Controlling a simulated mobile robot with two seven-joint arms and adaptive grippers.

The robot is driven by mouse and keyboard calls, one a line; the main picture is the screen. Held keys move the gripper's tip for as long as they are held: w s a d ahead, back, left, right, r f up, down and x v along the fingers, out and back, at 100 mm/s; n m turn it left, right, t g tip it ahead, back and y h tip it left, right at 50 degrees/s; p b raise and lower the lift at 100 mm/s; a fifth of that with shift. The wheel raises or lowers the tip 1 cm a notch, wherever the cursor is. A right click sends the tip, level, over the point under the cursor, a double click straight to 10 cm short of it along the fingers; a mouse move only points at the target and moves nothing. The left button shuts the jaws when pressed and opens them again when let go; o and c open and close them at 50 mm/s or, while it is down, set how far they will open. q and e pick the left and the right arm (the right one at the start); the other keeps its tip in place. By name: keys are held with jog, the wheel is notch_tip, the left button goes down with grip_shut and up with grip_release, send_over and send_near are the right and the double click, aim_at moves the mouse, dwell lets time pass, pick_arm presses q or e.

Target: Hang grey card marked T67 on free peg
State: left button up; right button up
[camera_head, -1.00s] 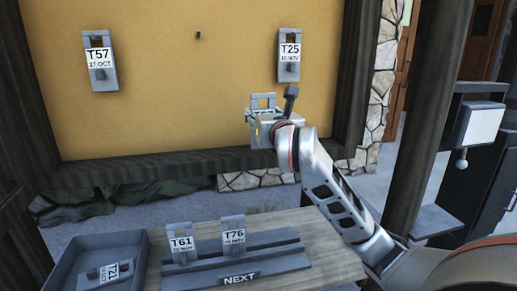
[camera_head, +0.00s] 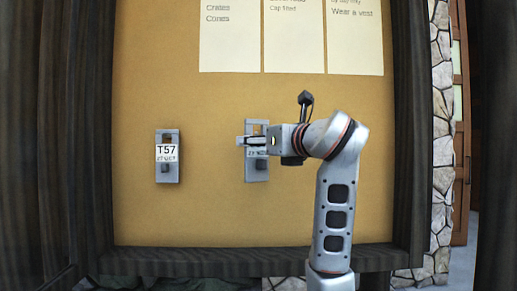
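A grey card (camera_head: 257,174) hangs or is held upright against the yellow board, right of the card T57 (camera_head: 167,172). Its number is hidden behind the fingers; only part of the date line shows. My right gripper (camera_head: 250,141) reaches in from the right and its fingers lie across the card's label, closed on it. The card is about level with T57, where the bare peg showed earlier. The peg itself is hidden now, so I cannot tell whether the card is on it. My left gripper is not in view.
The yellow board (camera_head: 205,215) has a dark wooden frame (camera_head: 250,262). Paper notices (camera_head: 230,40) hang above the cards. My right arm covers the area where T25 hung. The board is clear below the cards.

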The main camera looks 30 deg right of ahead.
jog(key=w+d+f+b, duration=0.1)
jog(key=w+d, duration=0.4)
jog(key=w, duration=0.3)
jog(key=shift+w+d+f, duration=0.2)
jog(key=shift+w+d, duration=0.05)
jog(key=shift+w, duration=0.1)
dwell(0.9)
jog(key=shift+w+f, duration=0.1)
jog(key=shift+f, duration=0.1)
dwell(0.5)
jog(key=o, duration=1)
jog(key=shift+c, duration=0.2)
jog(key=shift+o, duration=1.3)
jog(key=shift+w, duration=0.1)
jog(key=shift+d, duration=0.1)
